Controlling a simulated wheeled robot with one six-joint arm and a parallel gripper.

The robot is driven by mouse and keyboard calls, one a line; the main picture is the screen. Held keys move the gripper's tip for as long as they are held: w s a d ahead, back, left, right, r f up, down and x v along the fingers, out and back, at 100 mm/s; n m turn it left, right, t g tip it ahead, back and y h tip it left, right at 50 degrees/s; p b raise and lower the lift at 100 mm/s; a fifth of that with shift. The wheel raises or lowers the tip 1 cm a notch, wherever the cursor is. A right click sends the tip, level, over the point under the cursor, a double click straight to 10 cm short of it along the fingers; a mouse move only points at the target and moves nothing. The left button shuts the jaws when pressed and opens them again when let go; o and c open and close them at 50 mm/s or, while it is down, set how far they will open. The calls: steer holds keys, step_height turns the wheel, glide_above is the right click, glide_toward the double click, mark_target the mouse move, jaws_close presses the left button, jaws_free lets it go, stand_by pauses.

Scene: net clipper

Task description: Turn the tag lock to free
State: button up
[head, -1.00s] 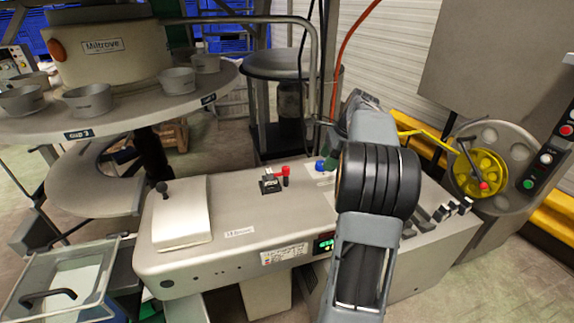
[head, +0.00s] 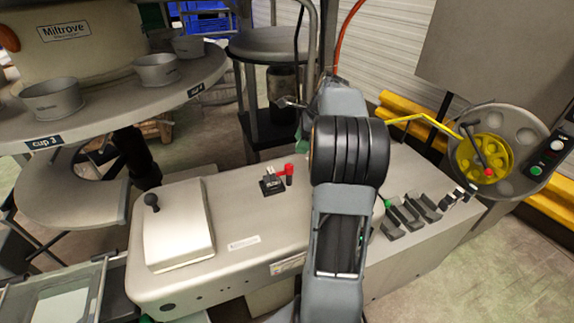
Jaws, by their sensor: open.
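No part that I can see is readably marked as the tag lock. A small black fitting (head: 272,185) with pale upright pieces stands on the grey machine top (head: 240,205). A red post (head: 289,170) stands just right of it. I cannot tell whether either belongs to the lock. My gripper (head: 288,102) shows small beyond my arm, above and behind the machine top and apart from the red post. It holds nothing that I can see. Its fingertips are hard to make out. My arm hides the middle of the machine top.
A cream plate (head: 180,235) with a black knob (head: 151,200) lies at left. A round table with cups (head: 155,72) overhangs the back left. Grey clips (head: 410,212) line the right end. A yellow wheel (head: 490,155) with a red-tipped handle stands beyond.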

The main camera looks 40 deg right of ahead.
mark_target(289, 165)
steer(key=x, duration=1.1)
steer(key=shift+s+d, duration=0.1)
steer(key=shift+d, duration=0.05)
steer(key=c, duration=0.9)
